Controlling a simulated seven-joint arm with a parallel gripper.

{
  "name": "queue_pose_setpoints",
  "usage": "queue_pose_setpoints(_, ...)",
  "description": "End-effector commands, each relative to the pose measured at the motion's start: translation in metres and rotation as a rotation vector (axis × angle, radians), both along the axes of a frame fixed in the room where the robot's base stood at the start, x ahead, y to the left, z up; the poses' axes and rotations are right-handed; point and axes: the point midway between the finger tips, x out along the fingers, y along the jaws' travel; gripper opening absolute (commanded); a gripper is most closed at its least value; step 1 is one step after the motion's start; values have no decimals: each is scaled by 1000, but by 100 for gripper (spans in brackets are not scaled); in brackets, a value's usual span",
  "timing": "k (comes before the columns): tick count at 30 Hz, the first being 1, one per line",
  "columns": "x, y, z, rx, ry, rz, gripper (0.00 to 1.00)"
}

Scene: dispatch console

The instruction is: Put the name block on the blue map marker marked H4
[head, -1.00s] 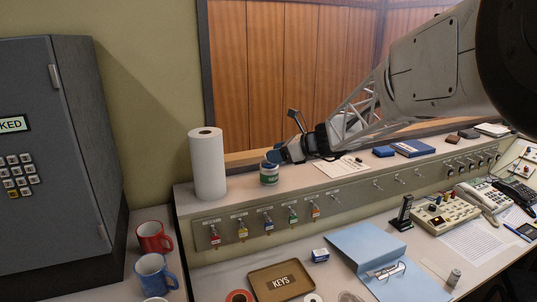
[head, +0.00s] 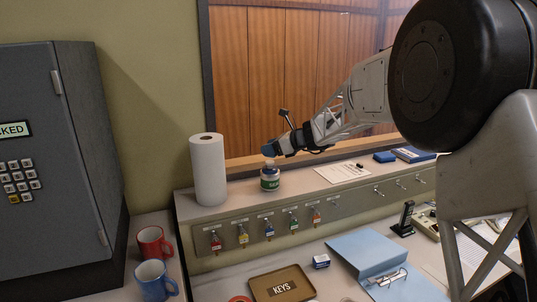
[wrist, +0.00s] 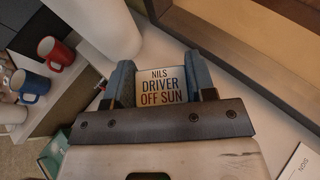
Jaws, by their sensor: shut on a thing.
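The name block (wrist: 160,86) is a pale block lettered "NILS DRIVER OFF SUN" in the wrist view. My gripper (wrist: 160,84) is shut on it, with a blue finger on each side. In the head view my gripper (head: 269,151) is over a small jar with a green label (head: 270,183), on the console's upper ledge. A pale piece shows between the fingertips and the jar; I cannot tell whether it is the block or the jar's top. I cannot make out a blue map marker reading H4 in either view.
A paper roll (head: 208,170) stands left of the jar, close to my gripper. A paper sheet (head: 343,172) lies to the right on the ledge. Red (head: 152,242) and blue (head: 155,280) mugs stand at lower left. A KEYS tray (head: 300,293) lies on the desk.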

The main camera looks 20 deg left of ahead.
Motion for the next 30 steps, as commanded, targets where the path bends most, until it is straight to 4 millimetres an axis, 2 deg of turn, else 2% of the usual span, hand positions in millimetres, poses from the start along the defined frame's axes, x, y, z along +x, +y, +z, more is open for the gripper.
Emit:
queue_pose_setpoints(6,22,15,-3,-1,0,0,28)
queue_pose_setpoints(12,32,22,-4,-1,0,0,28)
queue_pose_setpoints(24,33,22,-5,-1,1,0,28)
queue_pose_setpoints(30,33,22,-20,-1,2,-1,28)
